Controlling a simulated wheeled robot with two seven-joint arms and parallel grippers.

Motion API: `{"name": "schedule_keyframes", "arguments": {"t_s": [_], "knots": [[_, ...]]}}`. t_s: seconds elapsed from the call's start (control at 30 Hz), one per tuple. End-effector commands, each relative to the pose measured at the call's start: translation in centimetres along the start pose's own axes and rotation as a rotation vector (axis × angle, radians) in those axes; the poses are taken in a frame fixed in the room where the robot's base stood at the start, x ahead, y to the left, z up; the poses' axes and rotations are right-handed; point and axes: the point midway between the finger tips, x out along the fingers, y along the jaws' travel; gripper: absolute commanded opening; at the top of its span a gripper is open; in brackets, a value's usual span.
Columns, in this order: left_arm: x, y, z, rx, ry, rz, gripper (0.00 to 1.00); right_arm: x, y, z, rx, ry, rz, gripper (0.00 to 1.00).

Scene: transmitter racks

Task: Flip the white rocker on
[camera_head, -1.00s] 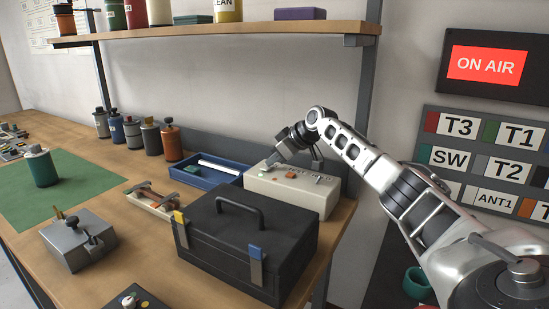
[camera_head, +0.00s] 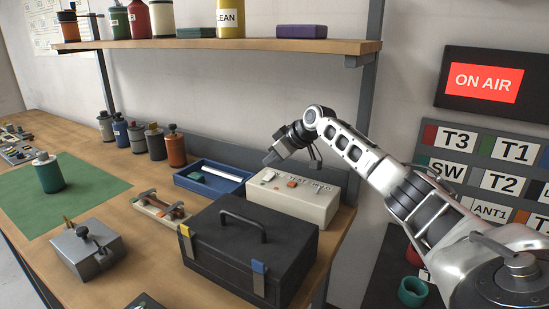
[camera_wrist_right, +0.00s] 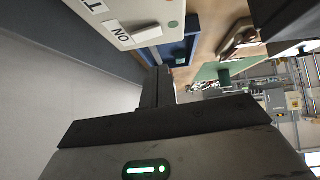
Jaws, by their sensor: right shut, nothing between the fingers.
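The beige control box (camera_head: 293,202) stands at the back right of the bench, behind the black toolbox. The white rocker (camera_head: 270,176) is on its top panel, at the left; it also shows in the right wrist view (camera_wrist_right: 146,34) beside an "ON" label. I cannot tell for certain which way it is tipped. My right gripper (camera_head: 269,160) is shut and empty, just above the rocker end of the box and apart from it. Its closed fingers show in the right wrist view (camera_wrist_right: 158,85). My left gripper is not in view.
An orange rocker (camera_head: 292,183) and small toggles share the panel. The black toolbox (camera_head: 225,262) stands in front, a blue tray (camera_head: 205,187) to the left. The shelf (camera_head: 230,47) runs above, with its upright (camera_head: 366,90) behind my right arm.

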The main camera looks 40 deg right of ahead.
Motion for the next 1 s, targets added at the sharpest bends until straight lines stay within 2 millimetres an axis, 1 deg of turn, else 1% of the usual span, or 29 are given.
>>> {"name": "schedule_keyframes", "arguments": {"t_s": [0.03, 0.2, 0.3, 0.4, 0.5, 0.6, 0.9, 1.0], "knots": [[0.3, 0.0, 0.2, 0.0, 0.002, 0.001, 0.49, -1.4, 0.1, 0.3, -0.003, -0.001, 0.005, 0.0], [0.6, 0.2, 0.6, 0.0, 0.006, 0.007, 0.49, -5.3, -0.2, 0.4, -0.004, -0.001, 0.005, 0.0], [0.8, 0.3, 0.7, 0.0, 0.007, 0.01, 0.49, -7.2, -0.3, 0.4, -0.003, -0.001, 0.004, 0.0], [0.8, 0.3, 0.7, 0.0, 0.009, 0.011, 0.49, -8.6, -0.4, 0.3, -0.001, 0.0, 0.003, 0.0], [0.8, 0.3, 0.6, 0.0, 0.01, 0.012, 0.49, -9.4, -0.5, 0.2, -0.001, 0.0, 0.002, 0.0], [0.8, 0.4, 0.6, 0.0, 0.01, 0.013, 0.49, -9.8, -0.5, 0.2, 0.001, 0.001, 0.001, 0.0], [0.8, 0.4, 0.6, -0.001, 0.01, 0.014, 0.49, -9.9, -0.5, 0.2, 0.0, 0.001, 0.001, 0.0], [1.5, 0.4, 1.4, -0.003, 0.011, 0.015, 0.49, -9.6, -0.3, 0.3, -0.011, 0.005, 0.01, 0.0]]}}
